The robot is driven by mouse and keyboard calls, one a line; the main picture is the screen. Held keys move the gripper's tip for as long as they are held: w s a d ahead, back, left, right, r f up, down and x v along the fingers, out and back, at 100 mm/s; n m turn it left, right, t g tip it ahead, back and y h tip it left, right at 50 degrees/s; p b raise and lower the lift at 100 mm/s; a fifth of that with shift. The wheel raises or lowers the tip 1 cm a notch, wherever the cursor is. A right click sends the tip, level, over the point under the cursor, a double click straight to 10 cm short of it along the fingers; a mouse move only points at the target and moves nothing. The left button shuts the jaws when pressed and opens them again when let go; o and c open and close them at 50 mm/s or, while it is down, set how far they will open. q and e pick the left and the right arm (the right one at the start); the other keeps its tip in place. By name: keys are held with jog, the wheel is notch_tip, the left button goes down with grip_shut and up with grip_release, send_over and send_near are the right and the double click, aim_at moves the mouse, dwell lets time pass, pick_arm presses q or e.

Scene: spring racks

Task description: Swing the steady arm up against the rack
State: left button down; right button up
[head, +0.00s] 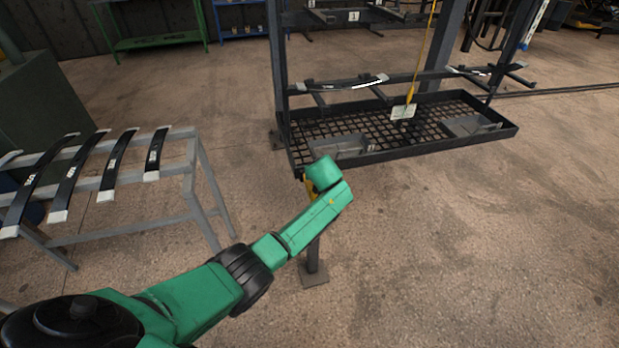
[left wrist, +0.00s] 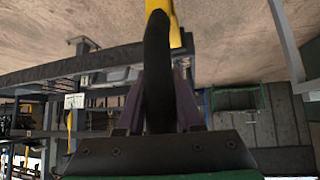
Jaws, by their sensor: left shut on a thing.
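The rack (head: 405,128) is a dark steel frame with a grid-floored tray, standing at the upper right. The steady arm shows as a small yellow part (head: 311,188) at the tray's near left corner, mostly hidden behind my left arm. In the left wrist view it has a yellow section (left wrist: 176,30) and a thick black grip (left wrist: 158,75). My left gripper (left wrist: 158,95) is shut on this black grip, one finger at each side. In the head view my wrist hides the fingers. I cannot tell the steady arm's angle to the rack. My right gripper is not in view.
A grey stand (head: 188,185) with several dark leaf springs is at the left. A leaf spring (head: 345,84) lies on the rack's supports. A yellow hanging line (head: 424,50) with a white tag (head: 403,112) hangs at the rack. The floor at the right is clear.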

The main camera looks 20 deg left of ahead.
pick_arm(q)
jog(key=shift+w+d+r, duration=0.1)
jog(key=shift+w+d, duration=0.15)
jog(key=shift+d, duration=0.1)
jog(key=c, duration=0.6)
grip_release()
jog(key=shift+d, duration=0.1)
jog(key=shift+w+d, duration=0.1)
jog(key=shift+w, duration=0.05)
jog(key=shift+s+d+r, duration=0.1)
jog(key=shift+s+r, duration=0.25)
jog(key=shift+s, duration=0.1)
jog(key=v, duration=0.4)
jog(key=p+v, duration=0.1)
jog(key=v, duration=0.8)
jog(key=shift+d+r, duration=0.1)
jog(key=shift+d, duration=0.2)
